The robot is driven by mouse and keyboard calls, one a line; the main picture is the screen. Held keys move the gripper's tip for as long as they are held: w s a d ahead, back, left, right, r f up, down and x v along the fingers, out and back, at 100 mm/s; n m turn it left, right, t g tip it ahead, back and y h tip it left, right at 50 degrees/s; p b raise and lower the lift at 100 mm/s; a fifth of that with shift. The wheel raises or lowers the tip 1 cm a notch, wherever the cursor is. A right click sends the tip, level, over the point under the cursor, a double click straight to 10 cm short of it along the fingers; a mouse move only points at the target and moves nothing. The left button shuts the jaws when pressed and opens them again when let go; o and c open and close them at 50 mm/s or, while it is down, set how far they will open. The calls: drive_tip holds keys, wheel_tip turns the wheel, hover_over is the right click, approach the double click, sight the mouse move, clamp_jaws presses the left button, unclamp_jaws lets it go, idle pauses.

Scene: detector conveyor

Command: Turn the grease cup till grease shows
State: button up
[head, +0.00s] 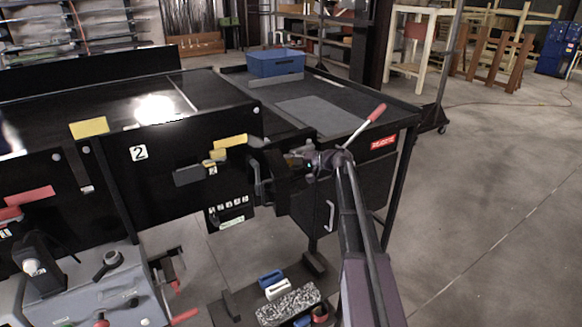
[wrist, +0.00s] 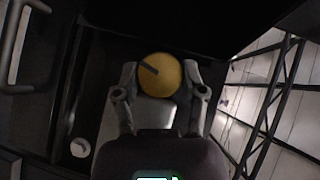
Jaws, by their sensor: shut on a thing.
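The grease cup shows in the wrist view as a round yellow cap (wrist: 160,74) with a dark line marked from near its middle towards its upper left. My gripper (wrist: 160,68) is shut on it, one finger at the left side and one at the right. In the head view my gripper (head: 291,160) is at the right end of the black conveyor side; the cup cannot be made out there. Whether any grease is at the cup's rim cannot be told.
A red-and-white lever (head: 366,124) rises close to my arm. A black cabinet with a pale handle (head: 329,215) stands below. A blue bin (head: 275,63) sits on the conveyor's far end. Open floor lies to the right.

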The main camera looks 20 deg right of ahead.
drive_tip(key=shift+w+a, duration=0.1)
idle(0.3)
drive_tip(key=o, duration=1.1)
drive_tip(key=shift+o, duration=0.2)
drive_tip(key=shift+r+h+p, duration=0.1)
drive_tip(key=shift+h+p, duration=0.2)
drive_tip(key=shift+p, duration=0.3)
